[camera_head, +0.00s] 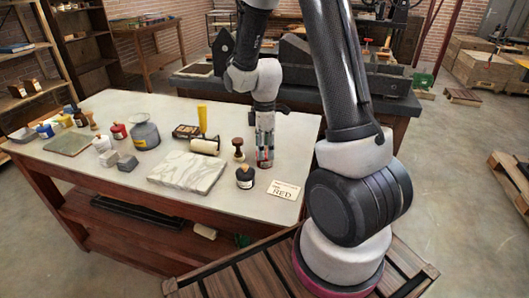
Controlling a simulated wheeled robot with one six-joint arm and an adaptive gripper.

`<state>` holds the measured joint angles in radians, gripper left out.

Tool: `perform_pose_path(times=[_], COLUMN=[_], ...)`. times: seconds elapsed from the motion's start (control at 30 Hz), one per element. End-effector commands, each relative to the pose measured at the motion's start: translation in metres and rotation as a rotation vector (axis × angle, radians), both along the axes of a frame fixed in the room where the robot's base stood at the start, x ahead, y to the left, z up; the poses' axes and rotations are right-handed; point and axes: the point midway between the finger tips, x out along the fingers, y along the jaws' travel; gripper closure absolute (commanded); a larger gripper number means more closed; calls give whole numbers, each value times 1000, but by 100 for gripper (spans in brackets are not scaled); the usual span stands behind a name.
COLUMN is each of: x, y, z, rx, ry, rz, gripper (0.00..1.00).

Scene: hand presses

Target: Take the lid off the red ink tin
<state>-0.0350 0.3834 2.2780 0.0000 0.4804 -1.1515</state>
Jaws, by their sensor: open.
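My gripper (265,158) points straight down over the right part of the pale-topped table (225,215). It is open, with its fingertips low near the tabletop. Red and teal patches show at the fingertips; I cannot tell whether they belong to the fingers or to something between them. A dark round tin or jar (245,180) with a small knob on top and a pale label stands just left of and nearer than my gripper. A white card (283,190) reading "RED" lies to its right. A small red tin (118,132) stands far left, well apart from my gripper.
A wooden-handled stamp (239,150) stands close left of my gripper. A dark bench with presses (385,83) stands behind.

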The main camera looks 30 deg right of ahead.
Motion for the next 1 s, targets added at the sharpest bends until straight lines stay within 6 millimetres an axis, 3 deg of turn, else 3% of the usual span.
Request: perform_pose_path(times=[0.07,0.3,0.77,0.87,1.0], x=[0,0,0,1,2], y=[0,0,0,0,0], z=[0,0,1,10,37], rx=[0,0,0,0,1], ry=[0,0,1,-3,-7], rz=[0,0,0,0,0], gripper=[42,82,85,100,100])
